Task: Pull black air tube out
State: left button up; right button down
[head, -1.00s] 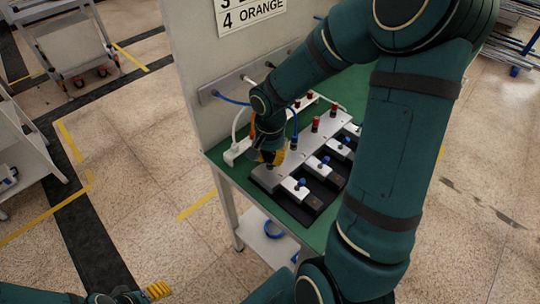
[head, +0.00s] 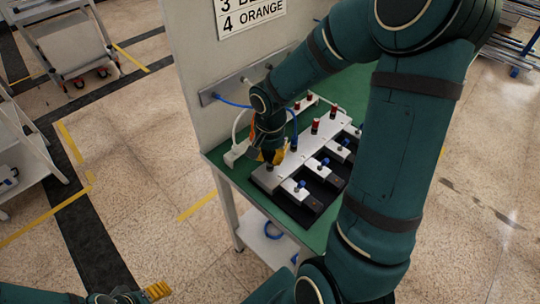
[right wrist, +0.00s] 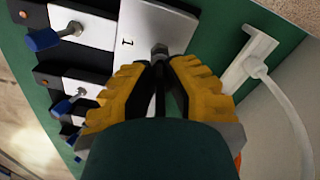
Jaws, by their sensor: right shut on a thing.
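The black air tube (right wrist: 160,94) is a thin dark piece between the yellow fingertips of my right gripper in the right wrist view. My right gripper (right wrist: 160,72) is shut on it, just at a grey metal fitting (right wrist: 159,51) on the white plate (right wrist: 130,42) marked 1. I cannot tell whether the tube's end is inside the fitting. In the head view my right gripper (head: 271,156) is over the near left end of the light grey block (head: 300,150). My left gripper (head: 157,290) shows its yellow fingers at the bottom left, away from the table; their opening is unclear.
Red-topped fittings (head: 315,125) and several blue-knobbed clamps (head: 322,162) line the green table (head: 227,171). A blue tube (head: 232,103) runs from the wall rail beside my right wrist. A white fixture with a white tube (right wrist: 247,60) is close to the gripper.

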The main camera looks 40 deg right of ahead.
jog(key=shift+r+p, duration=0.7)
jog(key=shift+r, duration=0.4)
dwell(0.3)
jog(key=shift+r+p, duration=1.05)
jog(key=shift+r, duration=0.6)
